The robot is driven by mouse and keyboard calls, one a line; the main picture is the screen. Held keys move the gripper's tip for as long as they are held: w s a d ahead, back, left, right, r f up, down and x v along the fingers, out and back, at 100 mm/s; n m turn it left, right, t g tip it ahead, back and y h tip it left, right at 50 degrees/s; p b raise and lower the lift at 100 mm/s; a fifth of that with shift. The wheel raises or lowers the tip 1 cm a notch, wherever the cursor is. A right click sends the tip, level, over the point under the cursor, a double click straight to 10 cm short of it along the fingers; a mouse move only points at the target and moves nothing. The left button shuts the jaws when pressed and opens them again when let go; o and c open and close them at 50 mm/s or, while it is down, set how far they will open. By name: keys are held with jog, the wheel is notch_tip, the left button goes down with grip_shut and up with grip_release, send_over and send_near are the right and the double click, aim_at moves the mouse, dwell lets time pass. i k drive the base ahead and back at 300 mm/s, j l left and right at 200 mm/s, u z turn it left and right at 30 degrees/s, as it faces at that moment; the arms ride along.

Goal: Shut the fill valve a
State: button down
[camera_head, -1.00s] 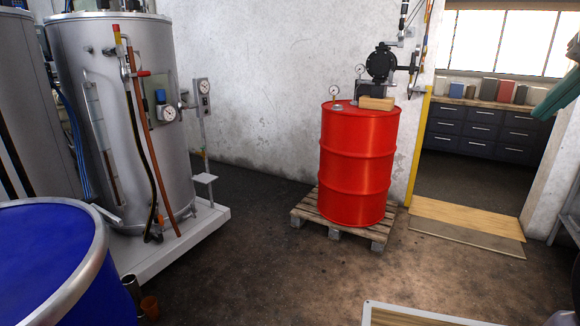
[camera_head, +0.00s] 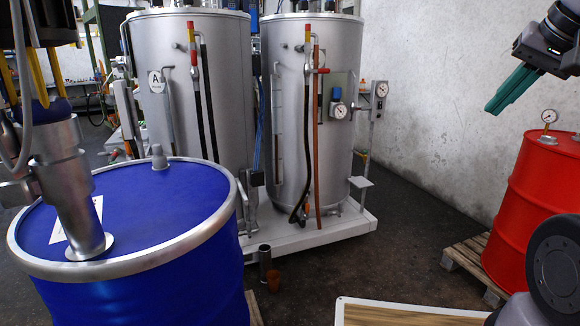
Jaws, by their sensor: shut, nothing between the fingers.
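A silver tank marked A (camera_head: 235,105) stands at the back left. A red and yellow fitting (camera_head: 192,38) sits on its upper front, with a dark hose running down from it; I cannot tell for sure whether this is the fill valve a or how its handle is set. A second silver tank (camera_head: 345,60) stands to its right, with a similar fitting (camera_head: 307,36) and a red lever (camera_head: 317,71). My gripper (camera_head: 492,111) has teal fingers, shut and empty, in the upper right, well apart from both tanks.
A blue drum (camera_head: 150,232) with a metal pipe (camera_head: 70,195) in its top fills the left front. A red drum (camera_head: 535,190) stands on a wooden pallet (camera_head: 462,257) at the right. Gauges (camera_head: 339,110) stick out from the right tank. The floor between the tanks and red drum is open.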

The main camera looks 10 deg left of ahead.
aim_at(193, 56)
jog(key=i+l+u, duration=0.1)
jog(key=i+u, duration=0.15)
jog(key=u, duration=0.15)
jog(key=i+l+u, duration=0.15)
jog(key=u, duration=0.25)
jog(key=i+l+u, duration=0.35)
jog(key=l+u, duration=0.15)
jog(key=u, duration=0.25)
jog(key=i+l+u, duration=0.1)
jog(key=l+u, duration=0.35)
jog(key=l, duration=0.2)
jog(key=l+u, duration=1.25)
jog(key=k+l+u, duration=0.1)
jog(key=l+u, duration=0.3)
jog(key=l, duration=0.35)
jog(key=i+l+z, duration=0.1)
jog(key=z, duration=0.35)
jog(key=l+z, duration=0.1)
jog(key=z, duration=0.4)
jog(key=i+z, duration=0.15)
jog(key=z, duration=0.3)
